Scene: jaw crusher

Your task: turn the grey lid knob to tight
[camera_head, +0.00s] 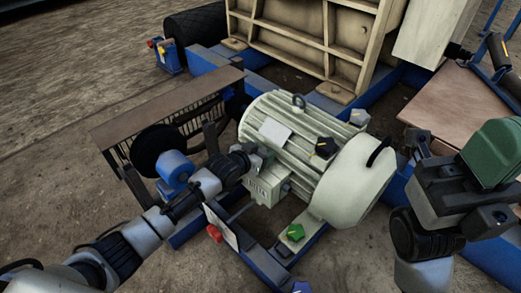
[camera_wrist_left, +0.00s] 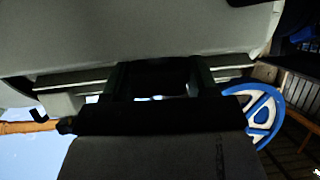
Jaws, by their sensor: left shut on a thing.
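My left gripper (camera_head: 258,158) is at the top of the pale terminal box (camera_head: 264,188) on the side of the cream motor (camera_head: 300,130). It is shut on the grey lid knob, which is mostly hidden by the fingers. In the left wrist view the gripper's dark fingers (camera_wrist_left: 160,80) reach up to a pale grey surface, and the knob between them is too dark to make out. My right gripper (camera_head: 420,145) is right of the motor, apart from it. Whether its jaws are open cannot be made out.
Black (camera_head: 325,147), grey (camera_head: 359,117) and green (camera_head: 294,232) many-sided pieces sit on or beside the motor. A red knob (camera_head: 214,233) is below the box. A black pulley wheel (camera_head: 158,148) stands left. The blue frame (camera_head: 265,262) runs around the motor. Bare ground lies at left.

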